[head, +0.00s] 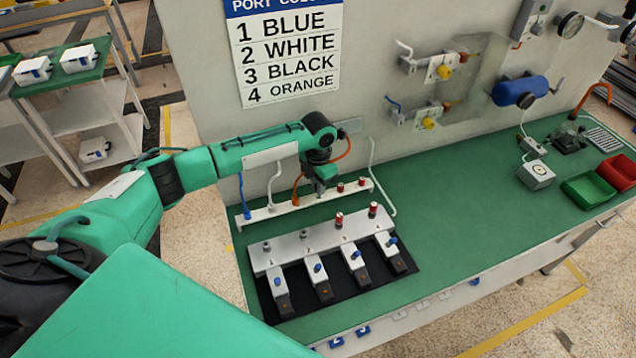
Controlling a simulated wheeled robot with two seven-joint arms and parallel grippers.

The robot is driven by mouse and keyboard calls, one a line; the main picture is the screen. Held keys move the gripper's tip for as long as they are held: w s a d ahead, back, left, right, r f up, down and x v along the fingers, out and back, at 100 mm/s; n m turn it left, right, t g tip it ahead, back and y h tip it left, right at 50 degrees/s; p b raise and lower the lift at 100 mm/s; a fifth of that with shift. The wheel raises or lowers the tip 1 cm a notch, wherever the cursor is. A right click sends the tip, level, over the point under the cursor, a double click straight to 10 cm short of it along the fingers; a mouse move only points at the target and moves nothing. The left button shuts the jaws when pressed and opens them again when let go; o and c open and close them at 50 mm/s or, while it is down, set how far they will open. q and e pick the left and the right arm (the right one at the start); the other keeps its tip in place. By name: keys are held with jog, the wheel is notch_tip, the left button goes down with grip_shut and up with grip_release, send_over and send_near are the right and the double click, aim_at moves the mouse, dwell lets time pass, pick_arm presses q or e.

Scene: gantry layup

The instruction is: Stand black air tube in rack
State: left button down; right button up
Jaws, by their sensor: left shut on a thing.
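My left gripper (322,178) points down over the white rack (310,202), right of the orange tube, and is shut. The black air tube is small and mostly hidden at its fingertips; I cannot tell whether its foot is seated in the rack. A blue tube (244,199), a white tube (274,184) and an orange tube (297,188) stand upright along the left part of the rack. Two red-topped pieces sit at its right end. My right gripper is not in view.
A white block (310,241) with several blue-topped units on a black mat stands in front of the rack. Two red-topped fittings (339,220) rise from it. A white hose lies at the rack's right end. The green bench (455,190) is clear farther right, before a green bin (588,190).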

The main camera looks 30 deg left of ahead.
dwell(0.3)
pick_arm(q)
jog(key=shift+f+b, duration=0.3)
jog(key=shift+f, duration=0.15)
jog(key=shift+f+b, duration=0.6)
jog(key=shift+f, duration=0.35)
jog(key=c, duration=1.3)
grip_release()
notch_tip(320, 180, up, 13)
jog(key=b, duration=0.3)
jog(key=shift+f, duration=0.15)
jog(key=shift+r, duration=0.55)
